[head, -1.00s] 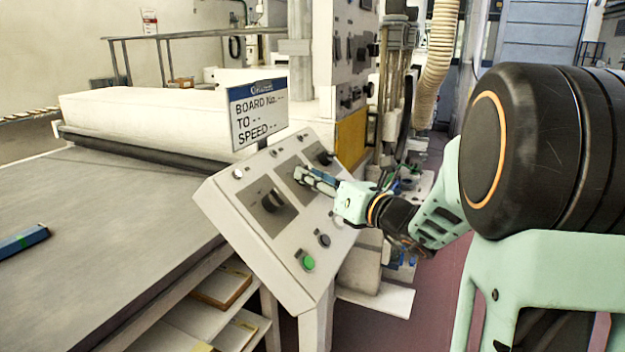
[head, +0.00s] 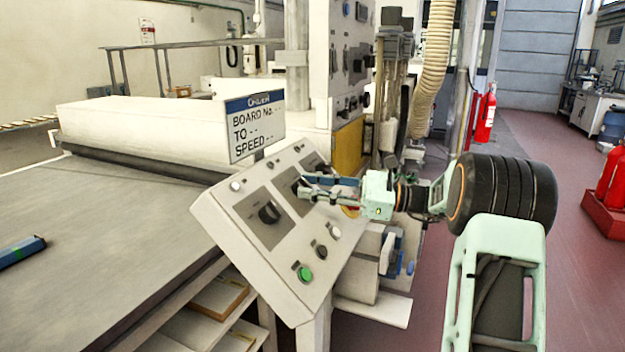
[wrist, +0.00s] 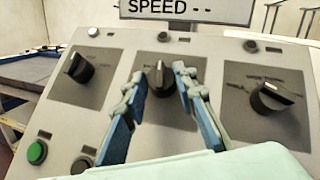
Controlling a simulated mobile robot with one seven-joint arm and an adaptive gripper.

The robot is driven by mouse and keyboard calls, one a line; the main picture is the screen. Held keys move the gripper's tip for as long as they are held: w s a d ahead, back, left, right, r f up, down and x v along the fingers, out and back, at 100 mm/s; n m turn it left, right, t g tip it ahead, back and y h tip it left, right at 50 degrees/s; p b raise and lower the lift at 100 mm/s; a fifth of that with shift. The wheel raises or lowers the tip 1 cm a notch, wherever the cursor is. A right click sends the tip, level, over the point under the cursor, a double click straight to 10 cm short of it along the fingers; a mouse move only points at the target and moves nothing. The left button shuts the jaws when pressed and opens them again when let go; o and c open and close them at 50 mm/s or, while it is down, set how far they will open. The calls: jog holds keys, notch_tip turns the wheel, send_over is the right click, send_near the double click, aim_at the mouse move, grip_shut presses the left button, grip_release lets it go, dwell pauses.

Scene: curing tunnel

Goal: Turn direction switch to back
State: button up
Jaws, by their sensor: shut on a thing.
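The sloped control panel (head: 243,233) carries three black rotary knobs in a row. In the wrist view they are the left knob (wrist: 79,68), the middle knob (wrist: 160,78) and the right knob (wrist: 271,97). Their labels are too small to read, so I cannot tell which is marked as the direction switch. My gripper (head: 305,189) reaches the panel from the right. In the wrist view its two blue-padded fingers (wrist: 158,88) are shut on the middle knob, one on each side. The knob's lower part is partly hidden.
A green button (head: 305,273) and other buttons sit low on the panel. A sign (head: 257,130) stands above its upper edge. A grey conveyor table (head: 110,230) lies left, with a blue bar (head: 20,251) on it. Fire extinguishers (head: 486,117) stand far right.

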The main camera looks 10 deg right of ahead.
jog(key=n+g+p, duration=0.2)
jog(key=n, duration=0.1)
jog(key=n+g+p, duration=0.2)
jog(key=shift+w+d+r, duration=0.1)
jog(key=shift+w+r, duration=0.15)
jog(key=shift+r, duration=0.1)
jog(key=n+g+p, duration=0.3)
jog(key=p, duration=0.1)
jog(key=shift+w+n+h, duration=0.15)
jog(key=shift+n+h, duration=0.15)
jog(key=shift+h, duration=0.1)
jog(key=shift+f+n+g+p, duration=0.15)
jog(key=shift+n+g+p, duration=0.15)
jog(key=shift+p, duration=0.05)
jog(key=o, duration=1.2)
jog(key=shift+c, duration=0.2)
notch_tip(320, 180, up, 10)
